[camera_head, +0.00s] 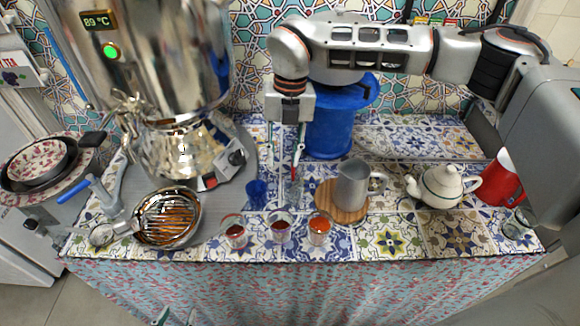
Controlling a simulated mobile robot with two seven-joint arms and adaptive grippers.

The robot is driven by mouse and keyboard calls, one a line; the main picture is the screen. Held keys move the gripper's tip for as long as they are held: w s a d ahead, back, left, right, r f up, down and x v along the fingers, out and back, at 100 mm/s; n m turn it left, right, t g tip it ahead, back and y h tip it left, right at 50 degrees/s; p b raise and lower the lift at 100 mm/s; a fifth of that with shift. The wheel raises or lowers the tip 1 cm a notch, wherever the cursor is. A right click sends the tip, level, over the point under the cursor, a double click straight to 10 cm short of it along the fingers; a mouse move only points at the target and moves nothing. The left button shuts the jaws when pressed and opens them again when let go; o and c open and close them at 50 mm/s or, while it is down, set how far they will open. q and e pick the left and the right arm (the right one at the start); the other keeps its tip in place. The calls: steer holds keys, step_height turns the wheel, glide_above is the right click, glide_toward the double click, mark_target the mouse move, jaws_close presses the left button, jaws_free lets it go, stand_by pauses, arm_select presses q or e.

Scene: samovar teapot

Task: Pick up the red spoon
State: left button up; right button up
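The red spoon (296,164) stands upright in a clear glass (292,192) behind the row of tea glasses. Only its thin red upper part shows clearly. My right gripper (286,150) reaches in from the right and points down above this glass. Its two fingers are apart. The spoon's top is at finger height, close to the right-hand finger; I cannot tell whether they touch.
A large samovar (160,60) stands at the left, with a strainer pan (168,218) before it. Three tea glasses (281,228) line the front. A blue cup (257,194), metal pitcher (352,185), blue canister (330,133), teapot (440,187) and red jug (500,180) stand around.

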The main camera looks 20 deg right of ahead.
steer(key=shift+m+t+h, duration=0.3)
steer(key=shift+m+h, duration=0.1)
steer(key=shift+h, duration=0.2)
steer(key=w+d+r, duration=0.2)
steer(key=d, duration=0.1)
steer(key=shift+w+d, duration=0.2)
steer(key=shift+w, duration=0.05)
steer(key=shift+d+f, duration=0.2)
steer(key=shift+f, duration=0.05)
glide_above(293, 178)
steer(key=f, duration=0.7)
steer(key=shift+w+d+f+p, duration=0.1)
steer(key=shift+w+p, duration=0.25)
jaws_close()
